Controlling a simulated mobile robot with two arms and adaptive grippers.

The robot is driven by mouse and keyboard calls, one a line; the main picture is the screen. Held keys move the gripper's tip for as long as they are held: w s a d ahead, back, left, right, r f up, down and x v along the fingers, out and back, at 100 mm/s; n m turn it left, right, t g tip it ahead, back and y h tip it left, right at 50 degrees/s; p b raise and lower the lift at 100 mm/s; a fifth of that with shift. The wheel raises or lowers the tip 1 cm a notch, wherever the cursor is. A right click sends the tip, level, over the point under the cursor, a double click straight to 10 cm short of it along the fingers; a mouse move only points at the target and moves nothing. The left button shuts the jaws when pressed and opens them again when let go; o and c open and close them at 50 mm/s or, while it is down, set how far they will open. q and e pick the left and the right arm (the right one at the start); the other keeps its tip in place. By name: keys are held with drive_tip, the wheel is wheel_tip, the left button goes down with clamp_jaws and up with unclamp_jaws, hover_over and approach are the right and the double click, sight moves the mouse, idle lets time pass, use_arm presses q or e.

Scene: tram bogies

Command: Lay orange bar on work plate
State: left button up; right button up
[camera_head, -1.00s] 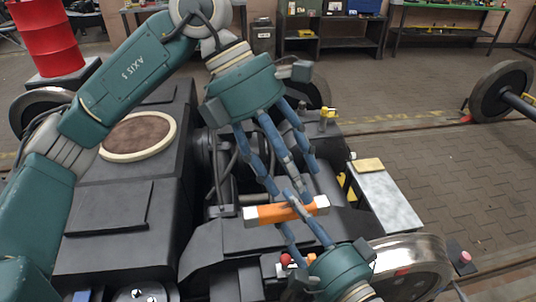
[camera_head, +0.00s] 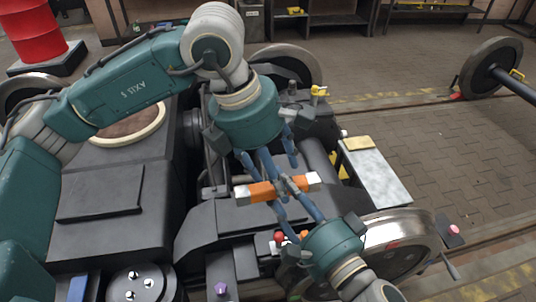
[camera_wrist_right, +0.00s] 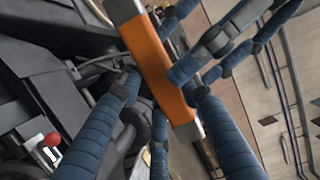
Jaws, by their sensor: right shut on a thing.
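The orange bar (camera_head: 262,191) has pale grey ends and is held in the air above the dark bogie frame. My right gripper (camera_head: 283,203) reaches up from the bottom and is shut on it. The bar also crosses the right wrist view (camera_wrist_right: 152,58), between the blue fingers. My left gripper (camera_head: 270,165) comes down from above. Its fingers are spread close to the bar; whether they touch it is hard to tell. The work plate, a light grey speckled slab (camera_head: 382,180), lies to the right of the bar, with a yellow block (camera_head: 358,143) at its far end.
A steel wheel (camera_head: 400,240) stands just in front of the plate. Yellow-topped (camera_head: 319,92) and red-topped (camera_head: 279,237) fittings stick up from the bogie. Paved floor (camera_head: 445,150) to the right is clear up to a far wheelset (camera_head: 488,75).

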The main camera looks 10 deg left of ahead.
use_arm(q)
drive_tip(key=shift+x, duration=0.8)
drive_tip(key=shift+c, duration=0.5)
drive_tip(key=shift+s, duration=0.1)
drive_tip(key=c, duration=1.3)
clamp_jaws()
use_arm(e)
drive_tip(key=o, duration=1.4)
drive_tip(key=shift+r, duration=0.1)
drive_tip(key=shift+c, duration=0.2)
